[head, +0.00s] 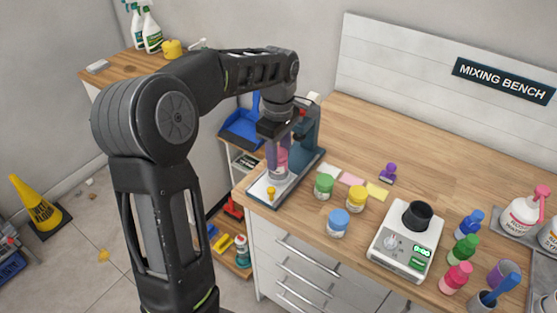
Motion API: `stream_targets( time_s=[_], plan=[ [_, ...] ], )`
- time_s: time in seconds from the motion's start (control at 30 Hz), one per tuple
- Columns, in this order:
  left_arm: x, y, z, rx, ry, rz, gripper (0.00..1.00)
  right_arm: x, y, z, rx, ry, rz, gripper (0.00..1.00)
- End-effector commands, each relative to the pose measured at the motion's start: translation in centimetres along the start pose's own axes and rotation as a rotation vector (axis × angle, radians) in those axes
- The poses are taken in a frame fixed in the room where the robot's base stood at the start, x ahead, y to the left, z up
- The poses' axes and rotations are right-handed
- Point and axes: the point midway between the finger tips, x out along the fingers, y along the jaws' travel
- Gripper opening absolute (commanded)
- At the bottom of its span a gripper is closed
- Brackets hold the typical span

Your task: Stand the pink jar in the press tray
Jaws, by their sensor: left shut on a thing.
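The pink jar (282,157) is at the press, between the fingers of my left gripper (277,152). My left gripper points down and is shut on the jar, partly hiding it. The press (308,132) is a dark teal stand at the left end of the bench. Its pale press tray (260,188) lies flat in front of it. The jar is over or on the back part of the tray; I cannot tell whether its base touches. My right gripper is not in view.
Green (324,185), yellow (355,199) and blue (338,222) lidded jars stand right of the tray. A white scale (402,245), a purple stamp-like item (388,173) and several bottles stand further right. The back of the wooden bench (400,135) is clear.

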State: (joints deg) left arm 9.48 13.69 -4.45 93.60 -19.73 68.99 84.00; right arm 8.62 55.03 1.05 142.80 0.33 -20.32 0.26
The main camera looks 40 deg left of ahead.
Motion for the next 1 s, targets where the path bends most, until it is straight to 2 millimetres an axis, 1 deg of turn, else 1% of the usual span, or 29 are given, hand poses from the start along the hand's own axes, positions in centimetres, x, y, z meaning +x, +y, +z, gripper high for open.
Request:
stream_targets(
  time_s=[0.1,0.2,0.43,0.67,0.7,0.93,0.97,1.0],
  plan=[
    [1.7,0.0,0.0,0.000,-0.001,-0.003,0.01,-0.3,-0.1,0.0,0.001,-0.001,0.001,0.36],
    [2.3,0.0,0.0,0.000,0.000,0.000,0.01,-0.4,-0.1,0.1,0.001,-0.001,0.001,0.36],
    [2.4,0.0,0.0,0.000,0.000,0.001,0.01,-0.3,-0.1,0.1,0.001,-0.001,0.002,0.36],
    [3.1,0.0,0.0,0.000,0.000,0.000,0.01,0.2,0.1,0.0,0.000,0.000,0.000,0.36],
    [3.1,0.0,0.0,0.000,0.000,0.000,0.41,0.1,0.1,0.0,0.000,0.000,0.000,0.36],
    [3.0,0.0,0.0,0.000,0.000,0.000,0.60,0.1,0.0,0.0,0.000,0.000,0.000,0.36],
    [3.0,0.0,0.0,0.000,0.000,0.000,0.62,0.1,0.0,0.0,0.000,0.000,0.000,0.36],
    [3.0,0.0,0.0,0.000,0.000,0.000,0.62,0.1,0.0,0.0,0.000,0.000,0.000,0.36]
  ],
)
